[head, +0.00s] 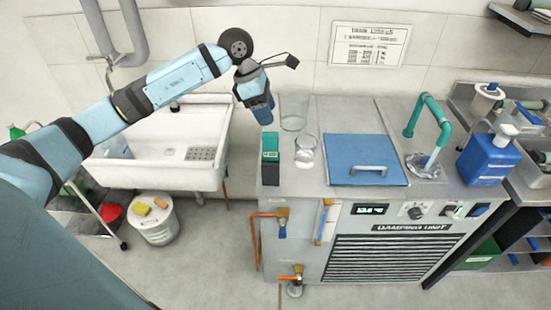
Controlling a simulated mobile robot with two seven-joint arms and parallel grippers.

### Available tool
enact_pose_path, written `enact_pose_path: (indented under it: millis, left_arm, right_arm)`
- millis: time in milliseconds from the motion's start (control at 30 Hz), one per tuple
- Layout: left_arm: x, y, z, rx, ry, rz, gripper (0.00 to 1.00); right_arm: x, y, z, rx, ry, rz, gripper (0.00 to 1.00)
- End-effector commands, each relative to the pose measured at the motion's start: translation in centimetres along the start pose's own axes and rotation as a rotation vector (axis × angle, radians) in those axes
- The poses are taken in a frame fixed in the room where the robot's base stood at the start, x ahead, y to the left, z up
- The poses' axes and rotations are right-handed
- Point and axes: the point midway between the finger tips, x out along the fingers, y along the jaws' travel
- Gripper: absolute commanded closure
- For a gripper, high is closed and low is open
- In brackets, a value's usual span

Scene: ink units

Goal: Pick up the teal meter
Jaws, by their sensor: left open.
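The teal meter (270,144) is a small upright block, teal at the top and dark below. It stands at the left front corner of the grey unit's top (315,180). My left gripper (263,117) comes in from the left and points down. It appears above and slightly behind the meter in the head view, apart from it. It is open, with nothing seen in it. The exact gap between its fingers is too small to tell. My right gripper is out of view.
Two clear glass vessels (305,152) stand just right of the meter. A blue lid with a handle (362,158), a teal tap (428,125) and a blue bottle (487,158) are farther right. A white sink (158,165) lies left of the unit.

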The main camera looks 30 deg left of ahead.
Motion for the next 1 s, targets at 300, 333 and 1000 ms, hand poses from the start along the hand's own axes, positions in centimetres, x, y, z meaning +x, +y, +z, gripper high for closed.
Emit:
enact_pose_path:
  millis: [300,333,1000]
  left_arm:
    - [0.0,2.1,-2.0,0.008,0.115,0.085,0.43]
    - [0.6,2.2,-2.1,0.009,0.115,0.085,0.43]
    - [8.5,2.8,-2.8,0.008,0.109,0.082,0.43]
  right_arm:
    - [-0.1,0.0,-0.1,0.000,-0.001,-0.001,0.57]
    - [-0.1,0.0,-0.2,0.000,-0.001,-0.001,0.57]
    - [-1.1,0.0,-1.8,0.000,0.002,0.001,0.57]
